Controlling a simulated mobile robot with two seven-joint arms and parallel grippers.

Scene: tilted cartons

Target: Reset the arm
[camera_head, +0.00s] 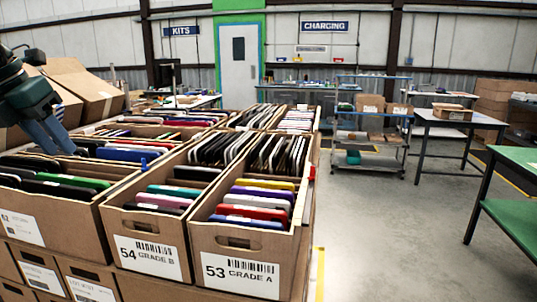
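My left gripper (50,138) comes in at the upper left, dark with blue-grey fingers pointing down and right. It is over the left part of the cartons, apart from the labelled fronts. Its fingers overlap in this view, so I cannot tell if they are open or shut. I see nothing clearly held. My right gripper is not in view.
Below stand tilted cartons full of thin phone-like items: carton 54 Grade B (151,259), carton 53 Grade A (241,274) and carton 52 (22,229). A wire shelf cart (367,168), a grey table (459,119) and a green table (514,217) stand right. The floor between is clear.

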